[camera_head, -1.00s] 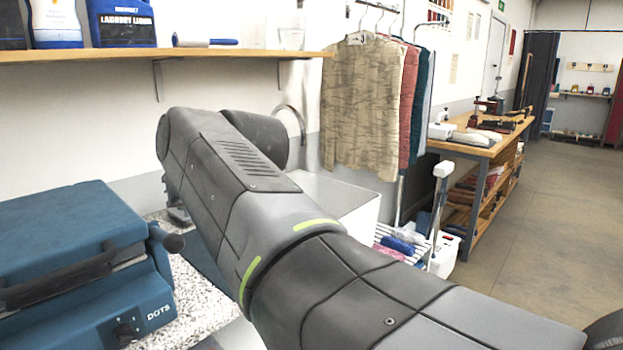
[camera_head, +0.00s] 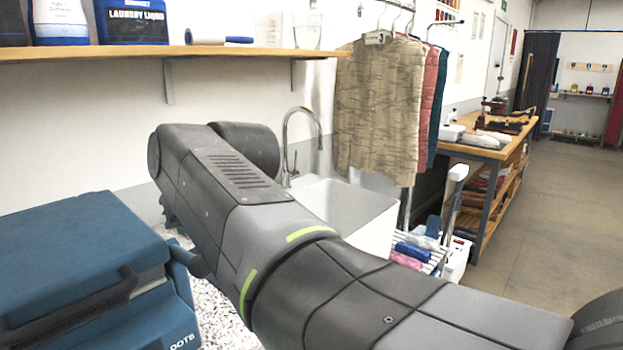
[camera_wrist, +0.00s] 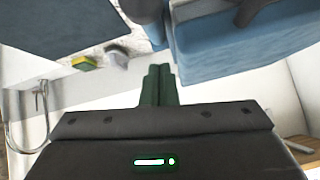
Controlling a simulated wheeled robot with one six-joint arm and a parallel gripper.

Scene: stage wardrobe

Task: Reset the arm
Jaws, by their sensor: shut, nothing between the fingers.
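My arm (camera_head: 250,220) crosses the middle of the head view, between a blue press-like machine and a sink. My gripper (camera_wrist: 160,75) shows in the wrist view with its two dark green fingers side by side. It is shut and holds nothing. The gripper is not visible in the head view, where the arm's far end is out of sight.
The blue machine (camera_head: 80,250) stands at left on a speckled counter (camera_head: 205,295). A white sink (camera_head: 345,205) with a curved tap (camera_head: 287,140) lies behind my arm. A wooden shelf (camera_head: 230,53) holds bottles. Clothes (camera_head: 378,105) hang behind. The floor at right (camera_head: 560,220) is open.

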